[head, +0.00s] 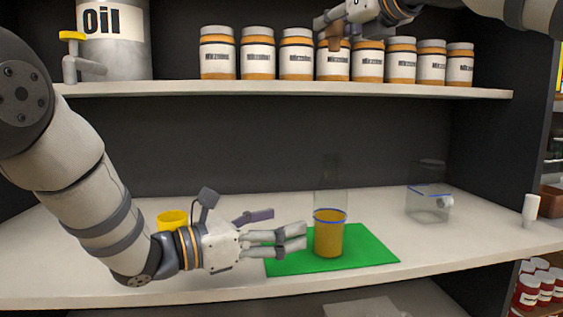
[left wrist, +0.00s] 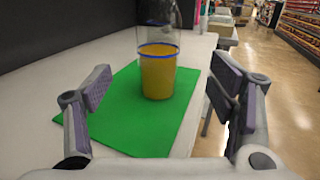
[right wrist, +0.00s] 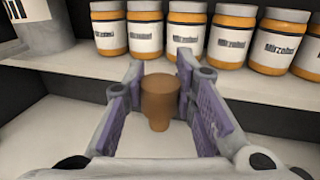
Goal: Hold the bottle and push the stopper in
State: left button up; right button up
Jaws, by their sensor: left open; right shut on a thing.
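The bottle (head: 328,235) is clear with amber contents and a blue ring, and stands upright on a green mat (head: 370,257). It also shows in the left wrist view (left wrist: 158,75). My left gripper (head: 305,236) is open, low, just left of the bottle, with its fingers pointing at it. In the left wrist view the bottle is ahead, between the spread fingers but beyond the tips. My right gripper (head: 328,30) is high, in front of the upper shelf, shut on the brown stopper (right wrist: 160,102). The stopper is upright with its narrow end down, well above the bottle.
An oil drum (head: 115,45) stands at upper left. A yellow cup (head: 172,220) is behind my left arm. A clear container (head: 428,205) stands right of the mat.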

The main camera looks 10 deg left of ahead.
aim_at(330, 210)
pick_arm(q)
jog(key=x, duration=1.2)
jog(key=shift+w+a, duration=0.1)
pick_arm(e)
jog(key=shift+d, duration=0.1)
pick_arm(q)
jog(key=c, duration=1.5)
pick_arm(e)
notch_tip(330, 210, down, 12)
jog(key=shift+f, duration=0.25)
